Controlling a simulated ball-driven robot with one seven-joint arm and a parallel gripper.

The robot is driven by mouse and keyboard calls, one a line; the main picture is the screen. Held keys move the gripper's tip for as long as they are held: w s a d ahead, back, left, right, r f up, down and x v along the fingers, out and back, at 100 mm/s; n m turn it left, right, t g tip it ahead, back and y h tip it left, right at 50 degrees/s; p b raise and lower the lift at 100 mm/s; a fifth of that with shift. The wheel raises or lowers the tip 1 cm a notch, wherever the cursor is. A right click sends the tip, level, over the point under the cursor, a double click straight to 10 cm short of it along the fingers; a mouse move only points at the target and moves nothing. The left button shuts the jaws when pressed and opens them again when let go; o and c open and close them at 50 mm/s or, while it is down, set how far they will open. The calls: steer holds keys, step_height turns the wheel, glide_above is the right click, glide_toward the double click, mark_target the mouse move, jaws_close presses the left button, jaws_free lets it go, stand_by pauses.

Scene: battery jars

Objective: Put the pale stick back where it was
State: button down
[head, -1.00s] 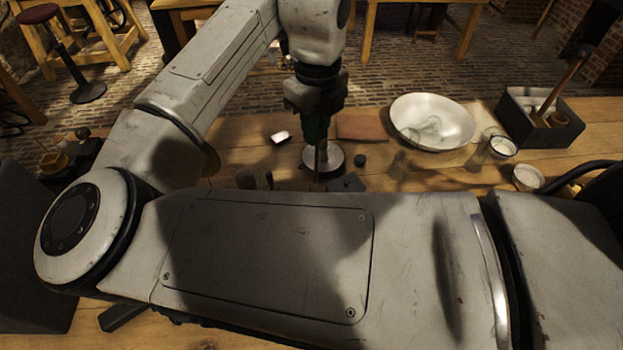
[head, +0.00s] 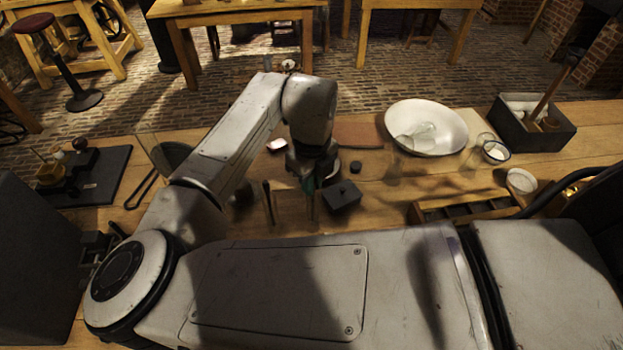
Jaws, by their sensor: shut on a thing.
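My gripper (head: 309,184) points down over the near part of the wooden bench, left of a small dark box. It is shut on a thin upright stick (head: 312,208), which shows as a narrow brownish line below the fingers. I take it for the pale stick, though its colour is hard to tell in shadow. Its upper part is hidden by the fingers, and I cannot tell whether its lower end touches anything. A small, low wooden frame shape (head: 291,206) shows just left of the stick.
The dark box (head: 342,195) is close on the right and a dark upright rod (head: 268,202) close on the left. A white bowl (head: 450,130), glass jars (head: 487,143), a dark crate (head: 535,128) and a compartment tray (head: 420,213) stand to the right. My arm covers the near bench.

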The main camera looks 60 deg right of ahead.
steer(key=shift+f, duration=0.2)
steer(key=c, duration=1.1)
jaws_free()
steer(key=shift+r, duration=0.1)
step_height(320, 180, up, 12)
steer(key=shift+r+b, duration=0.15)
steer(key=shift+b, duration=0.35)
